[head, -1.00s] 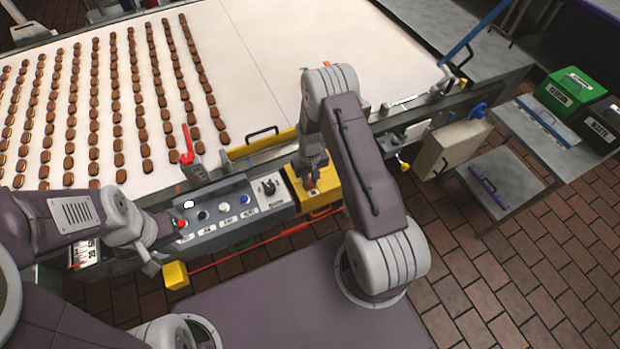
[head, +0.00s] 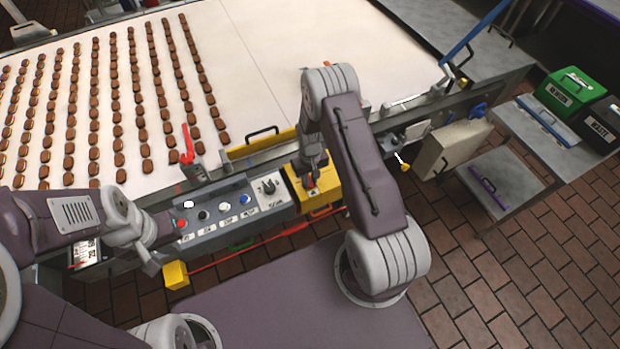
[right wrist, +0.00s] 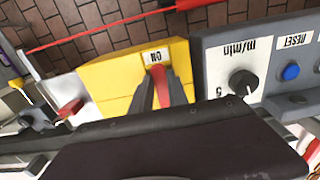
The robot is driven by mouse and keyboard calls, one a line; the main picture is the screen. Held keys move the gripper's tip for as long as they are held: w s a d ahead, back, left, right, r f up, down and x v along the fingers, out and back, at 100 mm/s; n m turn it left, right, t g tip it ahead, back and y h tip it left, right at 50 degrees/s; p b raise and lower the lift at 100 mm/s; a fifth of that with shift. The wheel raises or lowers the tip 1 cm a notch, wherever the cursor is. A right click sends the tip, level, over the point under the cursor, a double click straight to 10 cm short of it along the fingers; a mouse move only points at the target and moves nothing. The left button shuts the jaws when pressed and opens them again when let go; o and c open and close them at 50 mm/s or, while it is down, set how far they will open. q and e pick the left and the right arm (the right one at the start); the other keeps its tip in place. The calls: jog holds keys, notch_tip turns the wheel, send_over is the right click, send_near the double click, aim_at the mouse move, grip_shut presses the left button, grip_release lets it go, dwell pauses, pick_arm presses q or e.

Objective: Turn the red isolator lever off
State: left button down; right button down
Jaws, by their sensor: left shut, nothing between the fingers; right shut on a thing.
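The red isolator lever (right wrist: 158,74) sits on a yellow box (right wrist: 112,82) on the machine's front panel. In the right wrist view its tip points at a label reading ON. My right gripper (right wrist: 161,92) is shut on the lever, with its dark fingers on either side of it. In the head view the lever (head: 310,183) is a small red spot on the yellow box (head: 298,196), partly hidden by my right gripper (head: 312,172). My left gripper (head: 172,228) is shut and empty at the left end of the button panel, close to a red button (head: 180,224).
The grey panel (head: 222,232) beside the box carries several buttons and a dial (right wrist: 242,83). A tall red lever (head: 187,145) stands to the left, behind the panel. A yellow block (head: 176,275) hangs low at the left. The belt (head: 260,60) holds rows of brown biscuits.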

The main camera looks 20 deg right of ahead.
jog(key=shift+d, duration=0.1)
dwell(0.5)
jog(key=d+n+b, duration=0.1)
jog(key=n, duration=0.1)
jog(key=d+n+b, duration=0.1)
jog(key=n+b, duration=0.1)
jog(key=shift+w+d+f, duration=0.15)
jog(key=shift+w+d, duration=0.15)
jog(key=d+n+b, duration=0.1)
jog(key=w+n, duration=0.1)
jog(key=n, duration=0.1)
jog(key=d+n+b, duration=0.1)
jog(key=shift+w+d+n+b, duration=0.3)
jog(key=shift+w+d+b, duration=0.05)
jog(key=n, duration=0.1)
jog(key=w+d+n+b, duration=0.1)
jog(key=n, duration=0.1)
jog(key=w+n+b, duration=0.1)
jog(key=shift+w+d+n, duration=0.2)
jog(key=shift+d+n, duration=0.1)
jog(key=shift+d, duration=0.05)
jog(key=shift+w+d+n+b, duration=0.25)
jog(key=shift+w+n+b, duration=0.5)
jog(key=shift+n, duration=0.35)
jog(key=shift+w+r+n+b, duration=0.2)
jog(key=shift+w+n+b, duration=0.25)
jog(key=shift+w+n, duration=0.6)
jog(key=shift+s+n, duration=0.2)
jog(key=shift+n, duration=0.15)
jog(key=shift+d, duration=0.1)
